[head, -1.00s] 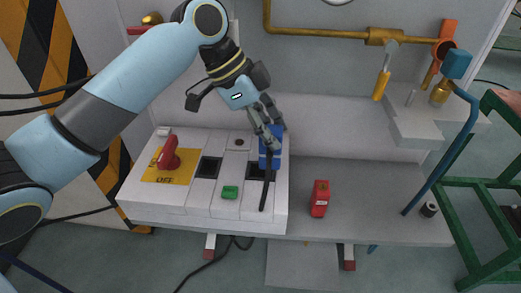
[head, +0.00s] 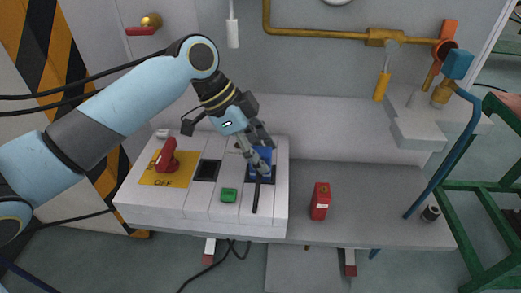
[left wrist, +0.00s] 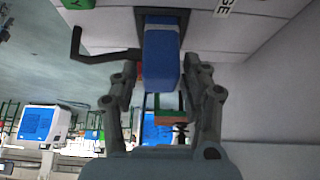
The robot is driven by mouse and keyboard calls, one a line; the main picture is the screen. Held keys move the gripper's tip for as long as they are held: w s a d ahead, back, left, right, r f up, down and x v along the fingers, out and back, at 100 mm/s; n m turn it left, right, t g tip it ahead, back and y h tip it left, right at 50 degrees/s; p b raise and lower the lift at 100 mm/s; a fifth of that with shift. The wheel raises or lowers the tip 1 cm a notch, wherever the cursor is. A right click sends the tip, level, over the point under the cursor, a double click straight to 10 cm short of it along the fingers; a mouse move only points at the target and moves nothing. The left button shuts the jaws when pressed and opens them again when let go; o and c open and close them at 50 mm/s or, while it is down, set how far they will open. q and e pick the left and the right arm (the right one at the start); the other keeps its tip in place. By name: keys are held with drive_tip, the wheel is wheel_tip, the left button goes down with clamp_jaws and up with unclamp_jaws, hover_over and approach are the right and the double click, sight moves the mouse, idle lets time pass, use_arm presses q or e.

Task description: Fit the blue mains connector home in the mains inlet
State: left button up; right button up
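The blue mains connector (head: 259,160) stands at the right-hand black square opening of the white panel, which I take as the mains inlet (left wrist: 139,22). In the left wrist view the connector (left wrist: 162,55) is between my finger tips, and its far end is at or inside the black frame. How deep it sits I cannot tell. My left gripper (head: 262,167) is closed around its sides. A black bent rod (head: 255,198) sticks out beside the connector and shows in the left wrist view too (left wrist: 76,45). My right gripper is not in view.
The panel also carries a red rotary switch (head: 167,156) on a yellow plate, an empty black opening (head: 207,170) and a green button (head: 228,195). A red box (head: 320,201) stands on the grey bench (head: 380,200) to the right. A wall rises behind the panel.

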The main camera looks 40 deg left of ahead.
use_arm(q)
drive_tip(key=shift+o, duration=0.5)
drive_tip(key=shift+r, duration=0.15)
drive_tip(key=shift+a+r, duration=0.2)
drive_tip(key=shift+r, duration=0.15)
drive_tip(key=p+v, duration=0.2)
drive_tip(key=v, duration=0.4)
drive_tip(key=shift+s+r, duration=0.2)
drive_tip(key=shift+r, duration=0.1)
drive_tip(key=shift+a, duration=0.1)
